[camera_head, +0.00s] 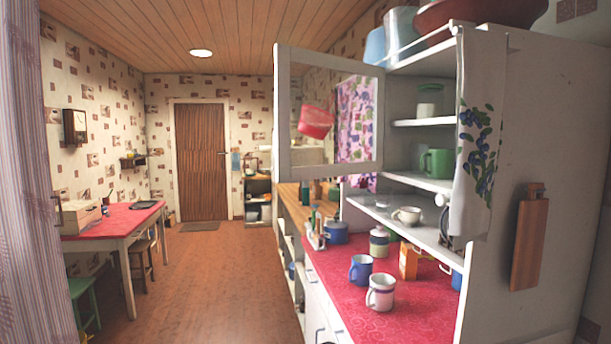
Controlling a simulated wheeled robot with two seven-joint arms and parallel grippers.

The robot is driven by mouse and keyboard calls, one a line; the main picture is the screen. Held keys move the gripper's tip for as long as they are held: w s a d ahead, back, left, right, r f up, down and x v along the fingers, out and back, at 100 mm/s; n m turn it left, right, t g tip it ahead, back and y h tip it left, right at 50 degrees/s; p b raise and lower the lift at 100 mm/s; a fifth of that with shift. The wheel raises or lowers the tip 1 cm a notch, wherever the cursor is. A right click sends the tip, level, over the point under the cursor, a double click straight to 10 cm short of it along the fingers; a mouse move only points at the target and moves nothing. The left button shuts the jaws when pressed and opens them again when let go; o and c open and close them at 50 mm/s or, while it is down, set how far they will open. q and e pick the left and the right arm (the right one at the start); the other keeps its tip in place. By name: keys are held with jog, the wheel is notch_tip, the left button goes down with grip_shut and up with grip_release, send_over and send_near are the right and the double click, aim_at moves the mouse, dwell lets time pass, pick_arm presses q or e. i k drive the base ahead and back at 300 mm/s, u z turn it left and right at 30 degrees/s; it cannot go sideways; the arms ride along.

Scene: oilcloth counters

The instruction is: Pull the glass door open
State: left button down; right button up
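The glass door (283,120) has a white frame around a clear pane and belongs to the white cupboard (500,190) on the right. It stands swung out to the left of the cupboard's open shelves, with its right edge by the cupboard's front. A red pot-like thing and a purple floral cloth show in the pane's area. I cannot make out a handle on the door. Neither of my grippers is in view.
Below the door is a red patterned counter (400,322) with a white mug (381,292), a blue mug (361,268) and a canister (379,242). A floral towel (480,130) hangs over the cupboard's right part. A red table (110,222) stands left; the floor (215,280) between is clear.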

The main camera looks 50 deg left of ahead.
aim_at(284, 55)
jog(key=u, duration=0.6)
jog(key=i, duration=0.9)
jog(key=u, duration=0.8)
